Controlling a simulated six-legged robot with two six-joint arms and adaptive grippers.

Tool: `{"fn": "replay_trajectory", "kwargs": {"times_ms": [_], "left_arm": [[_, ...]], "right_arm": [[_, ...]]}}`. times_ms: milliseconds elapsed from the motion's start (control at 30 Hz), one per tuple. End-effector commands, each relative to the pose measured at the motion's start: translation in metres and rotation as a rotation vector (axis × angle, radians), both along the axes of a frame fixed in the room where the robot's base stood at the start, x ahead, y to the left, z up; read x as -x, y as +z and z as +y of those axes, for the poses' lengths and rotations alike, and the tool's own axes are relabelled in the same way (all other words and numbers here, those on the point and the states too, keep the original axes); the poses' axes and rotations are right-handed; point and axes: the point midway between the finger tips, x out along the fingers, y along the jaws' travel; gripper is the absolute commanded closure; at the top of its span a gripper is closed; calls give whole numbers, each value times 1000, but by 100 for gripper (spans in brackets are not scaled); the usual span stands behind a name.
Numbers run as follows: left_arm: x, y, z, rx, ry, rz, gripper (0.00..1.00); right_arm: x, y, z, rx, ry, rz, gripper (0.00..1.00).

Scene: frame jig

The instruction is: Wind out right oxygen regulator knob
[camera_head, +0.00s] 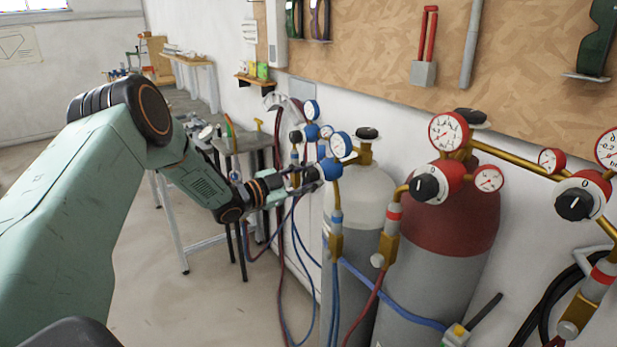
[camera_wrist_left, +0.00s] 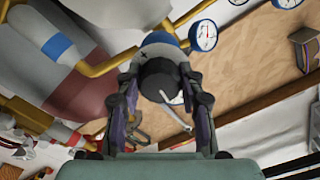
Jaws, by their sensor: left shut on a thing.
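The right oxygen regulator (camera_head: 328,170) is blue, with a white-faced gauge (camera_head: 341,145), and is piped to the valve of the white-grey cylinder (camera_head: 362,195). My left gripper (camera_head: 306,182) reaches it from the left in the head view and covers its knob there. In the left wrist view the black knob (camera_wrist_left: 159,78) sits between the two fingers of my left gripper (camera_wrist_left: 161,82), which is shut on it. The regulator's blue and grey body shows behind the knob. My right gripper is in neither view.
Another blue regulator (camera_head: 312,131) stands just behind. A dark red cylinder (camera_head: 455,215) with a red regulator (camera_head: 440,182) is to the right. Hoses hang below the regulators. A small table (camera_head: 240,143) stands behind my left arm, and the floor at left is clear.

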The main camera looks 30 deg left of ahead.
Motion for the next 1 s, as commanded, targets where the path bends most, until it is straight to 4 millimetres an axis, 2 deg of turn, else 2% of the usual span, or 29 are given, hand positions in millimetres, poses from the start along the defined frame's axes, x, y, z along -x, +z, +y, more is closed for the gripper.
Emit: {"fn": "replay_trajectory", "kwargs": {"times_ms": [100, 133, 400, 767, 1000], "left_arm": [[0, 1, 1, 0, 2, -1, 93], [0, 1, 1, 0, 2, -1, 60], [0, 0, 0, -1, 1, -1, 38], [3, 0, 2, 1, 2, 0, 38], [32, 1, 16, 4, 6, -3, 38]], "right_arm": [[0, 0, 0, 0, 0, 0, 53], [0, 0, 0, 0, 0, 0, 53], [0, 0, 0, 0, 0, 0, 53], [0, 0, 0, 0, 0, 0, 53], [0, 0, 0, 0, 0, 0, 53]]}}
